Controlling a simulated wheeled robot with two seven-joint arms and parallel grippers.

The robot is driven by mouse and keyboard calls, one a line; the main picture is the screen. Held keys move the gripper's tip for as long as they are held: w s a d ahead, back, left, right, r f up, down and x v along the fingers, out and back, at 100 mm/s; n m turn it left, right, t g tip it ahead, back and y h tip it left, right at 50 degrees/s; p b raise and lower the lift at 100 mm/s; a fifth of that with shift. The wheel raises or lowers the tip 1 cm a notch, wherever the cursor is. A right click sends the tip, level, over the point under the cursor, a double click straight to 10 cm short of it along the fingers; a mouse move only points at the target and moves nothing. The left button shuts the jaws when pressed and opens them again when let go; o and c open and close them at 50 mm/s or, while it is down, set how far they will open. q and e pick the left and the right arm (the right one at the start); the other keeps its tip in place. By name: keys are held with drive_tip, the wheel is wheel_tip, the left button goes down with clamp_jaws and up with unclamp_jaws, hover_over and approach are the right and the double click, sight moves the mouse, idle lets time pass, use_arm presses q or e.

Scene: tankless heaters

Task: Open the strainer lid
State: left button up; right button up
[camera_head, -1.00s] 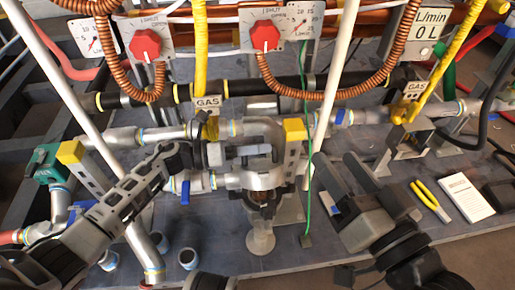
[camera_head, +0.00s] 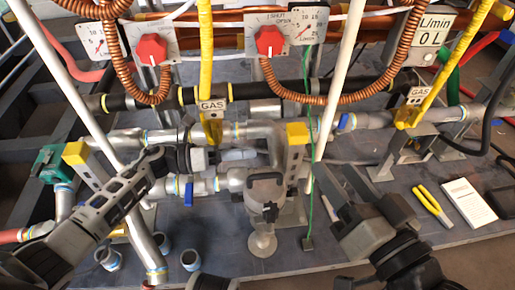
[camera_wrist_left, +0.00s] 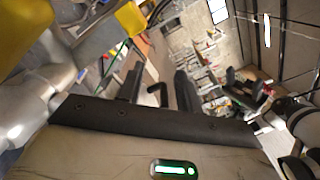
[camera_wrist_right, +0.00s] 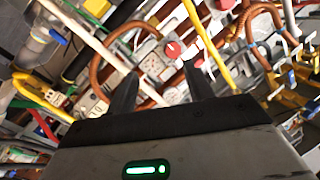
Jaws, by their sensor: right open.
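The strainer (camera_head: 238,180) sits in the grey pipework at the middle of the head view. Its round grey lid (camera_head: 267,196) hangs tilted down at the front, with its dark handle (camera_head: 265,177) toward me. A pale opening (camera_head: 238,155) shows behind it. My left gripper (camera_head: 200,157) is beside the strainer on its left, apart from the lid. In the left wrist view its fingers (camera_wrist_left: 160,88) are spread, with a dark hooked piece between them that I cannot identify. My right gripper (camera_head: 343,186) is open and empty, right of the strainer; its spread fingers show in the right wrist view (camera_wrist_right: 160,90).
A yellow-topped bracket (camera_head: 297,135) and a green wire (camera_head: 309,200) stand right of the strainer. White poles and yellow gas pipes (camera_head: 205,60) rise around it. Pliers (camera_head: 433,205) and a white notepad (camera_head: 468,203) lie at the right.

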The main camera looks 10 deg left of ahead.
use_arm(q)
drive_tip(key=p+v, duration=0.1)
drive_tip(key=v, duration=1.1)
drive_tip(key=shift+r, duration=0.1)
